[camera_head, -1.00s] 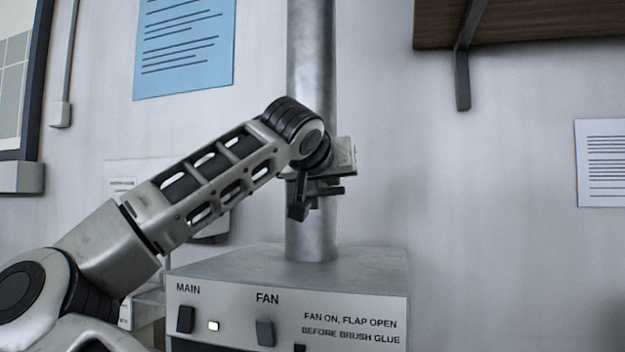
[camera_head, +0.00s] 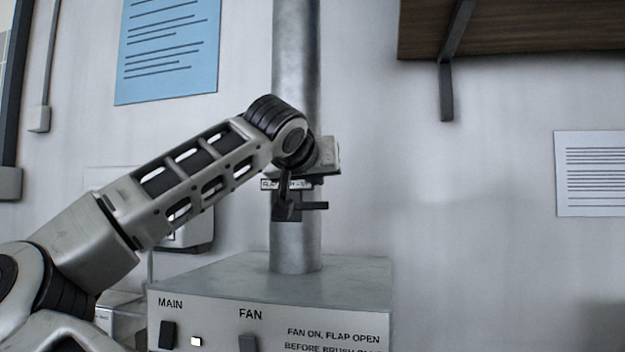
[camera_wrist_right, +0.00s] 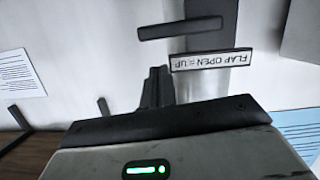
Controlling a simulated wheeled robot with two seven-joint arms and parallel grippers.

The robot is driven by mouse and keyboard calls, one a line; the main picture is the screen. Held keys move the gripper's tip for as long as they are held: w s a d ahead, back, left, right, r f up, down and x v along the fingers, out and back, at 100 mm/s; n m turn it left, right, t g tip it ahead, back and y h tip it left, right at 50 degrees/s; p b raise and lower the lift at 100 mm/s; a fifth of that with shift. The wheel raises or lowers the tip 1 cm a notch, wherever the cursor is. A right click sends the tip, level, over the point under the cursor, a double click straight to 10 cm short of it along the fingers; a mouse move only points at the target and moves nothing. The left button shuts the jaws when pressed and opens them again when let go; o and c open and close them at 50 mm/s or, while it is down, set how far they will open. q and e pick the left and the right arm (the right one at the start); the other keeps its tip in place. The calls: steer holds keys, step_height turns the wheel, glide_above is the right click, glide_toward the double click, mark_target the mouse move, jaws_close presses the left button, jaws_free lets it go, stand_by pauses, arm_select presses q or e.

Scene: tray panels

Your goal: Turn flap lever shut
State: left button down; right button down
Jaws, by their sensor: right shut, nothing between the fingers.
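The flap lever (camera_head: 315,206) is a dark bar on the grey metal duct (camera_head: 296,247), lying level and pointing right in the head view. In the right wrist view, turned upside down, the lever (camera_wrist_right: 180,28) lies across the top beside the label "FLAP OPEN = UP" (camera_wrist_right: 211,60). The label (camera_head: 287,184) also shows partly in the head view. My right gripper (camera_wrist_right: 157,88) is shut and empty, its fingers apart from the lever in the wrist view. In the head view the right gripper (camera_head: 287,193) overlaps the lever's mount. My left gripper is out of view.
Below stands a grey box (camera_head: 270,275) with MAIN and FAN switches; a small light is lit beside MAIN. A wooden shelf (camera_head: 500,28) with a bracket is at the upper right. Posters hang on the wall. The space right of the duct is clear.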

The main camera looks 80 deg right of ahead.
arm_select(q)
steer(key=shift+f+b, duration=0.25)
steer(key=shift+b, duration=0.65)
arm_select(e)
steer(key=r+v, duration=0.1)
steer(key=v, duration=0.9)
steer(key=shift+r, duration=0.15)
